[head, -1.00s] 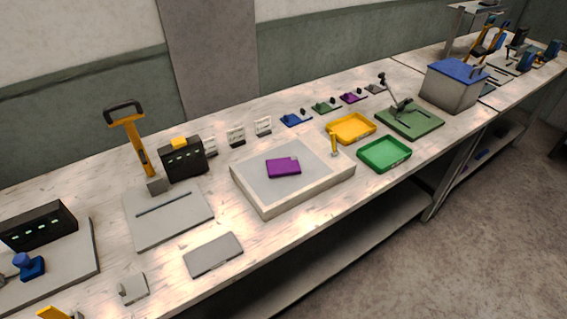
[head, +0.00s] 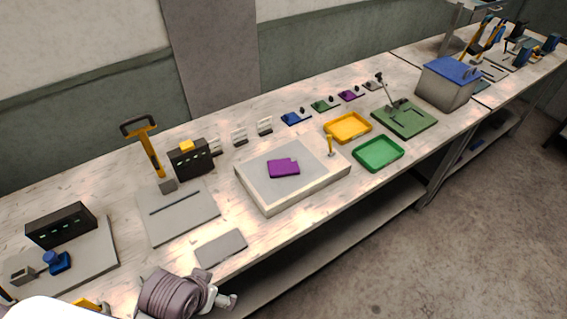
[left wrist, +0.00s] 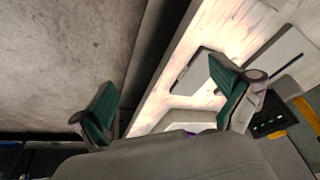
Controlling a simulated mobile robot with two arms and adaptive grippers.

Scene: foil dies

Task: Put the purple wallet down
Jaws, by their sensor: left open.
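The purple wallet (head: 283,168) lies flat on the grey top of a raised white-edged block (head: 318,189) in the middle of the bench. My left gripper (head: 224,299) is at the bottom of the head view, near the bench's front edge, well apart from the wallet. In the left wrist view my left gripper (left wrist: 165,98) has its two green-padded fingers spread wide, with nothing between them. A sliver of purple shows behind the gripper body there, mostly hidden. My right gripper is not in view.
A yellow tray (head: 347,127) and a green tray (head: 378,153) stand right of the block, with a small yellow-handled tool (head: 331,145) at its right end. A flat grey plate (head: 221,247) lies front left. A yellow-handled press (head: 150,150) rises at the back left.

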